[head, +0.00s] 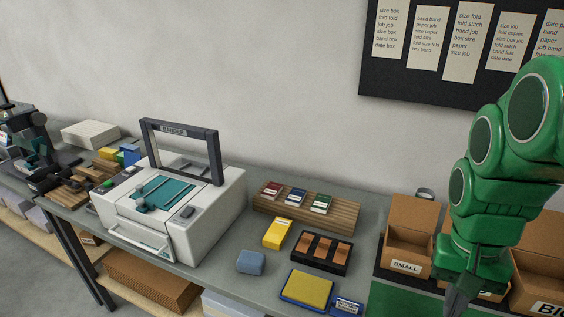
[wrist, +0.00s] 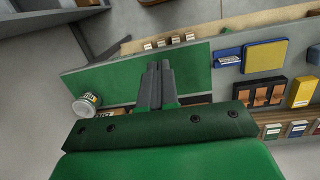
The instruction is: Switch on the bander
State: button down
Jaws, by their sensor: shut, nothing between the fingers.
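The bander (head: 215,190) is a white machine on the grey bench, left of centre in the head view. A dark upright frame (head: 213,158) labelled BANDER stands over its teal top plate (head: 160,190). A small dark grey piece (head: 187,212) sits on its front right top, and a small green spot (head: 107,184) shows at its left; I cannot tell which is the switch. My gripper (head: 455,297) is at the right, far from the bander, pointing down. In the wrist view its fingers (wrist: 156,68) are together and empty above a green mat (wrist: 110,75). The bander is outside that view.
Between my gripper and the bander lie a yellow pad (head: 306,289), a dark tray (head: 320,250) with brown pieces, a yellow box (head: 277,233), a blue block (head: 251,262) and a wooden rack (head: 335,212). A cardboard box (head: 408,240) labelled SMALL stands beside my arm.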

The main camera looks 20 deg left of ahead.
jog(key=w+a+r+t+h, duration=0.1)
jog(key=w+a+r, duration=0.2)
jog(key=w+a, duration=0.6)
jog(key=w+a+r+t, duration=0.1)
jog(key=w+a+r, duration=0.3)
jog(key=w+a, duration=0.5)
jog(key=t+y, duration=0.2)
jog(key=t, duration=0.1)
send_over(190, 207)
jog(key=s, duration=0.5)
notch_tip(190, 207, down, 3)
jog(key=shift+n, duration=0.4)
jog(key=shift+d+x, duration=0.2)
jog(key=shift+x, duration=7)
jog(key=shift+s, duration=0.15)
